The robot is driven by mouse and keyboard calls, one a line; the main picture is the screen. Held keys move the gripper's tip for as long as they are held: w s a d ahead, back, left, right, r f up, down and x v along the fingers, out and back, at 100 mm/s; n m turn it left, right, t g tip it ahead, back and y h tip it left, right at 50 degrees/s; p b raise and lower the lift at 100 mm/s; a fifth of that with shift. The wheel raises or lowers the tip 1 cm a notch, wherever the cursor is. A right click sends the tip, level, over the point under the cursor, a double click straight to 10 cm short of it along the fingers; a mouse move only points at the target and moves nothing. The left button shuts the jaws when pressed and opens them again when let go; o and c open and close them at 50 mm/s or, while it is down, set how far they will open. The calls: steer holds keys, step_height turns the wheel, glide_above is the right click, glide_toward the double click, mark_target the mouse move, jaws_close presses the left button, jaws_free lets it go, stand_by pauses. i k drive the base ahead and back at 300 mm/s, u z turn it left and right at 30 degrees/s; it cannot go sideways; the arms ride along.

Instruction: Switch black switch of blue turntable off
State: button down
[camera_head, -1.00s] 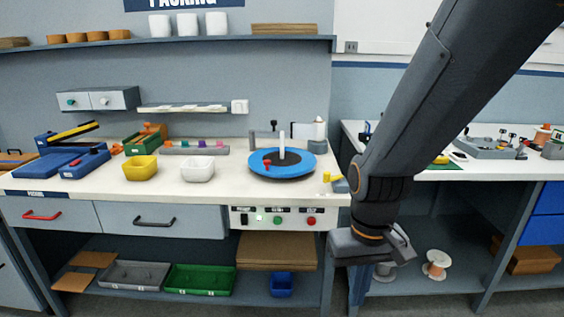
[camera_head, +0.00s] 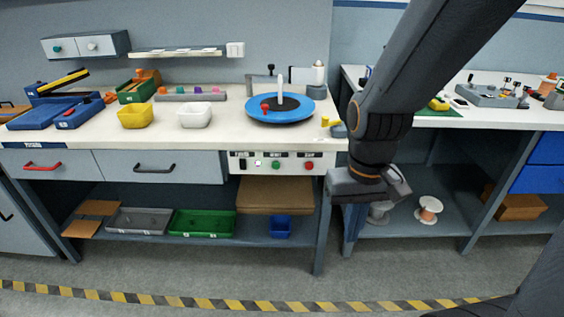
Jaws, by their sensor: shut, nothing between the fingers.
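The blue turntable (camera_head: 302,113) sits on the white workbench, with a black centre, a white upright post (camera_head: 280,89) and a red piece (camera_head: 265,106) on it. On the panel (camera_head: 328,158) in the bench front below it, a small black switch (camera_head: 242,165) is at the left end. Whether the switch is on or off is too small to tell. My gripper (camera_head: 358,187) is shut and empty, right of the panel and a little lower, in front of the gap between the two benches. It is apart from the switch, and my arm comes down from the top right.
The panel also holds a green button (camera_head: 276,165) and a red button (camera_head: 310,166). Drawers with a red handle (camera_head: 42,167) and a black handle (camera_head: 155,169) lie to its left. Yellow (camera_head: 135,117) and white bins stand on the bench. The floor in front is clear.

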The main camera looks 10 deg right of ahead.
mark_target(242, 164)
steer(key=k, duration=0.6)
steer(key=z, duration=0.55)
steer(key=i, duration=1.1)
steer(key=u, duration=0.45)
